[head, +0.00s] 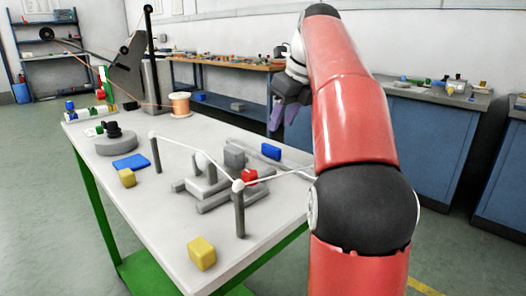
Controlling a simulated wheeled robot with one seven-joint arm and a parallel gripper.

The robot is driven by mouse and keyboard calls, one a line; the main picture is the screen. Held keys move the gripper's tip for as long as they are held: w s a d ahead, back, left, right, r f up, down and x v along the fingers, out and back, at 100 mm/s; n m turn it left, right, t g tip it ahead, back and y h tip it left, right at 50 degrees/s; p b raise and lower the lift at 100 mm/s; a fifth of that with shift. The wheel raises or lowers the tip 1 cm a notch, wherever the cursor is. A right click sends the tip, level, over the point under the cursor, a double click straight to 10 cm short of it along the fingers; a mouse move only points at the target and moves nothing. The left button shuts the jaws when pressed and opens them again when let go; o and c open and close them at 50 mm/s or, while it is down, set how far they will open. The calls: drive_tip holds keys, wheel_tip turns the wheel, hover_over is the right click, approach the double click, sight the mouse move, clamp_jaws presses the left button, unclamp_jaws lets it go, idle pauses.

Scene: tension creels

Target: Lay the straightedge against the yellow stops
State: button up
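Two yellow blocks, which look like the stops, stand on the grey table: one near the left edge (127,178), one near the front corner (201,253). I cannot clearly identify the straightedge; a long grey bar (242,146) lying behind the central fixture may be it, but other grey bars lie nearby. My gripper (277,122) hangs over the table's far right side, well away from both yellow blocks. Its purplish fingers are small and partly overlapped by my red arm, so their opening and any held thing are unclear.
Two grey posts (239,212) (156,155) carry a white thread across the table (150,215). The front left is fairly clear.

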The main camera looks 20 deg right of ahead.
sight(271, 146)
drive_tip(key=b+x, duration=0.2)
drive_tip(key=x, duration=0.5)
drive_tip(key=shift+w+f, duration=0.2)
drive_tip(key=shift+f, duration=0.05)
clamp_jaws()
